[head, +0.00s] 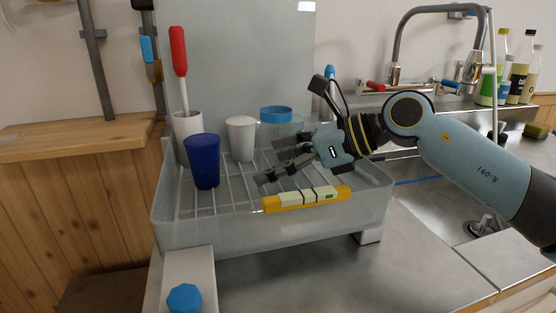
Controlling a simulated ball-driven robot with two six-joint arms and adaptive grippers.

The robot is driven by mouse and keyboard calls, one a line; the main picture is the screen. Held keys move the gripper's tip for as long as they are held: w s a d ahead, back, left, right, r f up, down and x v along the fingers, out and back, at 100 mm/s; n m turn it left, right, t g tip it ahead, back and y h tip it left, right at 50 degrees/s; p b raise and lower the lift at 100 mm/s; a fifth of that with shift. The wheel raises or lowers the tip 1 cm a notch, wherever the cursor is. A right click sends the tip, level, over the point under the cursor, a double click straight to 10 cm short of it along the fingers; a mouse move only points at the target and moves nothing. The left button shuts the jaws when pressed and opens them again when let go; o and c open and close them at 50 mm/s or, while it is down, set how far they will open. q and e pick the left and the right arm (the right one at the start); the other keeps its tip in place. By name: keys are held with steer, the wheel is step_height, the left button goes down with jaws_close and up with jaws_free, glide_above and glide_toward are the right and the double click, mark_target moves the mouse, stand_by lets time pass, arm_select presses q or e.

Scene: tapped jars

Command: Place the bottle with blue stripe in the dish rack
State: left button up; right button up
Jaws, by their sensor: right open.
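The dish rack (200,234) is a translucent grey tub with white wire bars, standing on the metal counter. I cannot single out the bottle with blue stripe for sure. A clear container with a blue band (276,114) stands in the rack's back, partly hidden by my right gripper. A yellow tube-like item (307,198) with a pale label lies along the rack's front side. My right gripper (271,160) reaches in from the right, over the rack bars, with its fingers open and apparently empty. My left gripper is out of view.
A blue cup (202,162), a white cup (241,138) and a white holder (187,125) with a red-handled brush (179,52) stand in the rack. Several bottles (518,75) stand behind the sink (425,200), near the tap (396,50). The counter front (330,275) is clear.

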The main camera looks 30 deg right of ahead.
mark_target(294, 155)
steer(key=shift+r, duration=0.2)
steer(key=p+v, duration=0.1)
steer(key=v, duration=0.5)
steer(key=shift+s+d+r, duration=0.1)
steer(key=shift+s+d, duration=0.15)
steer(key=shift+s, duration=0.05)
steer(key=shift+p+v, duration=2.55)
steer(key=shift+v, duration=0.05)
